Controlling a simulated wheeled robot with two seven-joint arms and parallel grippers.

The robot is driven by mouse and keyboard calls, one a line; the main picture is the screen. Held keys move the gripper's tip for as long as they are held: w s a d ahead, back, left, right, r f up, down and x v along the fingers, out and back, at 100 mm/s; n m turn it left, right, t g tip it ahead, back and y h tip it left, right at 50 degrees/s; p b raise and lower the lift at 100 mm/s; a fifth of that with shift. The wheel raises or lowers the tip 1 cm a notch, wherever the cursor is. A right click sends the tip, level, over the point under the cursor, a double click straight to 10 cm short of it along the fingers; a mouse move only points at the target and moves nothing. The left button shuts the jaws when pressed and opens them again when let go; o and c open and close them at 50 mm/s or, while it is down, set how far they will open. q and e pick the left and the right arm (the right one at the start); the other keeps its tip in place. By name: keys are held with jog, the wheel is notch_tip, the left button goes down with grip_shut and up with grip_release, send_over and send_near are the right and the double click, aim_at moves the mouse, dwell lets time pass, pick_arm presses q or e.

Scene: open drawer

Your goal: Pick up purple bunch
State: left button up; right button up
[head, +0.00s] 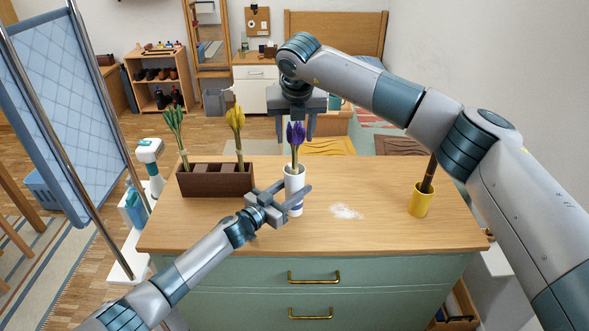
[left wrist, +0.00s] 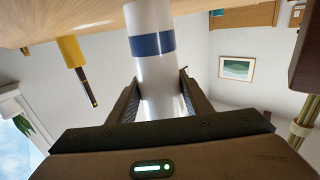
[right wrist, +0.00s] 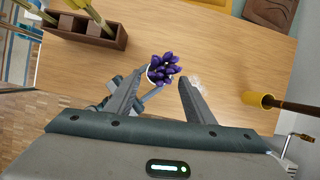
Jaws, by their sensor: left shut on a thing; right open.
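The purple bunch (head: 296,134) stands upright in a white vase with a blue band (head: 294,179) on the dresser top. My left gripper (head: 290,195) is shut on the white vase, and its fingers lie on both sides of the vase (left wrist: 157,75) in the left wrist view. My right gripper (head: 297,124) points down from above the bunch, its fingers apart. In the right wrist view the purple flowers (right wrist: 162,70) show just beyond and between the open fingertips (right wrist: 160,76), nearer the left one. The stems are mostly hidden there.
A dark brown compartment box (head: 215,182) with green and yellow bunches stands left on the wooden dresser top (head: 300,235). A yellow cup (head: 420,200) holding a brown stick stands right. White powder (head: 346,211) lies right of the vase. The front middle is clear.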

aim_at(295, 148)
jog(key=shift+x, duration=1.05)
jog(key=shift+x, duration=2.6)
grip_shut()
